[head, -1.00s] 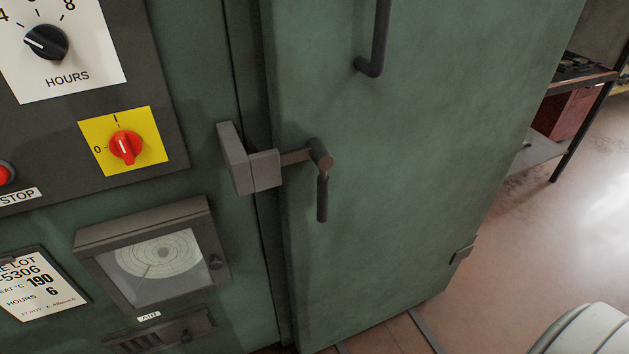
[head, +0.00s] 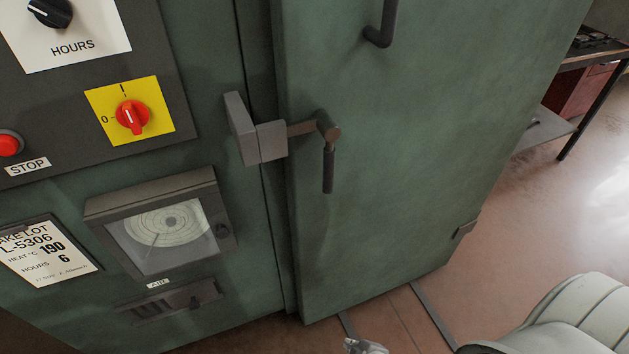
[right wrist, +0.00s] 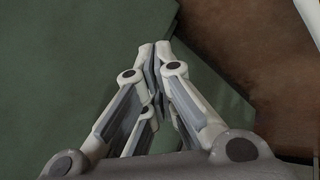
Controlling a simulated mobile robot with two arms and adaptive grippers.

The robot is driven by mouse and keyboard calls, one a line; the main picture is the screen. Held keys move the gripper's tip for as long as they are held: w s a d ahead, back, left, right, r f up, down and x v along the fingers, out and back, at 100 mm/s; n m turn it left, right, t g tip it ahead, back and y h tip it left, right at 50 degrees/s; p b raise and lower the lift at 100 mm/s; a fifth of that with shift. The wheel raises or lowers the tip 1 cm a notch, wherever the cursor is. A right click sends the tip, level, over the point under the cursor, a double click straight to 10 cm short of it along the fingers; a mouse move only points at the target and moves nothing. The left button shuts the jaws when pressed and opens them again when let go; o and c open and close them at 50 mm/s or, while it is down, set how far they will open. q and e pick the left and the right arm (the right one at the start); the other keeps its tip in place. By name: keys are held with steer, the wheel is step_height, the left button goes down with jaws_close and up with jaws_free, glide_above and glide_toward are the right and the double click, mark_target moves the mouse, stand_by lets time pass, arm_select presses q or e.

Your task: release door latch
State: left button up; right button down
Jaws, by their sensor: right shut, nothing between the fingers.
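The door latch (head: 272,139) is a grey block and bar on the left edge of the green door (head: 430,130). Its dark lever handle (head: 328,168) hangs straight down from a round pivot, and the bar runs left into the keeper. My right gripper (head: 366,346) shows only partly at the bottom edge of the head view, low in front of the door and well below the latch. In the right wrist view its fingers (right wrist: 155,50) are together and empty, with green surface beyond them. The latch is not seen in the right wrist view. My left gripper is out of view.
A dark pull handle (head: 383,28) stands out from the door above the latch. Left of the door are a red switch on a yellow plate (head: 132,115), a red stop button (head: 9,145) and a chart recorder (head: 158,232). A table (head: 590,55) stands at the right; the floor between is clear.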

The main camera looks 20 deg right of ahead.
steer(key=w+a+r+n+t, duration=0.1)
steer(key=w+r+n+t, duration=0.1)
steer(key=w+r, duration=0.35)
steer(key=w+a+r+n+t, duration=0.1)
steer(key=w+r+n, duration=0.1)
steer(key=r, duration=0.6)
steer(key=a+r+n+t+y, duration=0.1)
steer(key=r+t, duration=0.3)
steer(key=r, duration=1.4)
steer(key=w+a+r+n+t+y+p, duration=0.1)
steer(key=a+r+n+t, duration=0.3)
steer(key=r, duration=1.4)
steer(key=shift+w+r, duration=0.2)
steer(key=shift+w, duration=0.05)
steer(key=shift+w, duration=0.15)
steer(key=w+d+p, duration=0.3)
steer(key=w, duration=0.5)
steer(key=shift+w+p, duration=0.35)
